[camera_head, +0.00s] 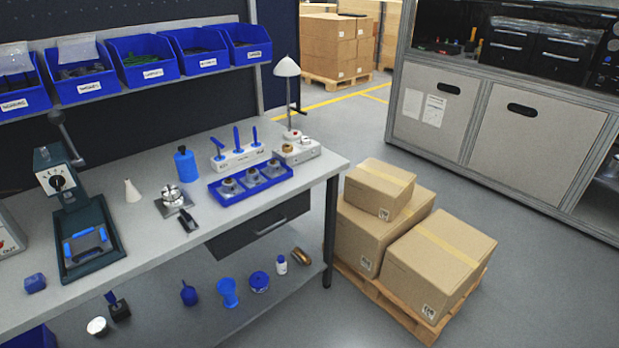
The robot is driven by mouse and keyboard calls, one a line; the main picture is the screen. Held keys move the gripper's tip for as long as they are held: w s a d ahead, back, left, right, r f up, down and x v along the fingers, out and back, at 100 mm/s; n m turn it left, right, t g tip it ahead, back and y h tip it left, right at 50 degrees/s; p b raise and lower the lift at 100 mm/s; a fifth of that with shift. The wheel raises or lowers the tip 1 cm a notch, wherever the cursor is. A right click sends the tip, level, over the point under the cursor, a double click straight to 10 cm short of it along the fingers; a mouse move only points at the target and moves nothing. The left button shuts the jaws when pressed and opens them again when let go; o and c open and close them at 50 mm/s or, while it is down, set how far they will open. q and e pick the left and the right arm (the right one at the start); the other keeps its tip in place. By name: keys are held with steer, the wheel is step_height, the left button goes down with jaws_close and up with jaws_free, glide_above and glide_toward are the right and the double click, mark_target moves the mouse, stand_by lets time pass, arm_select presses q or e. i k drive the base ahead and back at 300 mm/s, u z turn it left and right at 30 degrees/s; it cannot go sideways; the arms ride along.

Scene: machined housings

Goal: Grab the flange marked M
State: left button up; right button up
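A blue tray (236,201) stands on the workbench near its right end, with three compartments in a row. Each holds a round metal part that looks like a flange: a left one (229,186), a middle one (251,178) and a right one (272,169). Their markings are too small to read, so I cannot tell which is marked M. Neither of my grippers shows in the head view.
The grey workbench (150,240) also bears a metal fixture (173,202), a blue bottle (186,164), a white block with blue-handled tools (238,158) and a lamp (287,70). Blue bins (142,60) line the shelf above. Cartons (440,262) stand on a pallet to the right.

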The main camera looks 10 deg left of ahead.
mark_target(250, 181)
steer(key=z, duration=0.45)
steer(key=i, duration=2.15)
steer(key=u, duration=2.1)
